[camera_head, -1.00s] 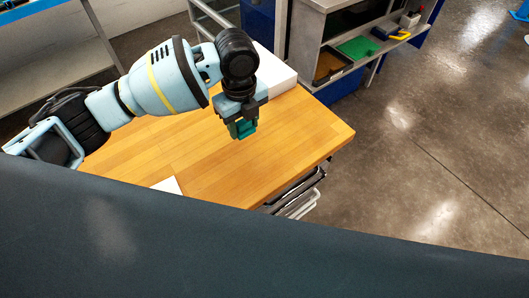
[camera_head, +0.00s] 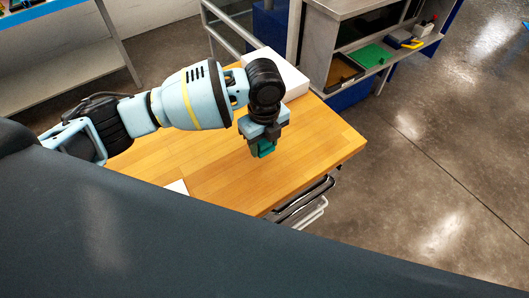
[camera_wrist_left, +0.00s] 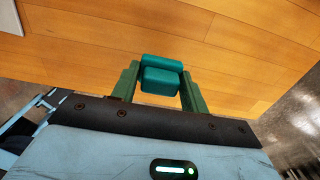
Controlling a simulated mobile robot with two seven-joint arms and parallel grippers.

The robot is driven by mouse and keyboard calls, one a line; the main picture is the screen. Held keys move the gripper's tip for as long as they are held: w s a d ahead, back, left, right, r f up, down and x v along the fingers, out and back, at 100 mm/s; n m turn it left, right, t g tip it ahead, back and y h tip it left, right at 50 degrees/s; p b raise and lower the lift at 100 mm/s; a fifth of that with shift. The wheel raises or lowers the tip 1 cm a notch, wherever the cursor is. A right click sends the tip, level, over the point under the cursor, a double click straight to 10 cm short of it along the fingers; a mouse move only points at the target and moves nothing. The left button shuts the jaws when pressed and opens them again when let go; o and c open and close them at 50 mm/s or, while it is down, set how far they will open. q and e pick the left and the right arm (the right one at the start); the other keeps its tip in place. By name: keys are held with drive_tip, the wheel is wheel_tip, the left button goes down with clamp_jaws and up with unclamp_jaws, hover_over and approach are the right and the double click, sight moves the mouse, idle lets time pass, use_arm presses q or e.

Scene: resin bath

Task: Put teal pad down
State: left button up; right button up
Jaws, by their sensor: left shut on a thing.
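The teal pad (camera_wrist_left: 162,76) is a small rounded block. My left gripper (camera_wrist_left: 162,84) is shut on it, with one green finger on each side in the left wrist view. In the head view the left gripper (camera_head: 262,147) points down over the wooden table (camera_head: 225,185), and the teal pad (camera_head: 265,149) shows at its tip. I cannot tell whether the pad touches the table top. My right gripper is in neither view.
A white box (camera_head: 285,72) stands at the back of the table, behind the gripper. A white flat item (camera_head: 177,187) lies at the near edge. The table top right of the gripper is clear. A shelf unit with trays (camera_head: 370,55) stands beyond.

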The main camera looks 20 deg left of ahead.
sight(264, 161)
use_arm(q)
drive_tip(key=shift+f, duration=2.4)
drive_tip(key=shift+f, duration=0.15)
drive_tip(key=o, duration=1)
drive_tip(key=shift+o, duration=0.2)
wheel_tip(264, 161, up, 12)
drive_tip(key=shift+r+p, duration=0.15)
drive_tip(key=shift+p, duration=0.15)
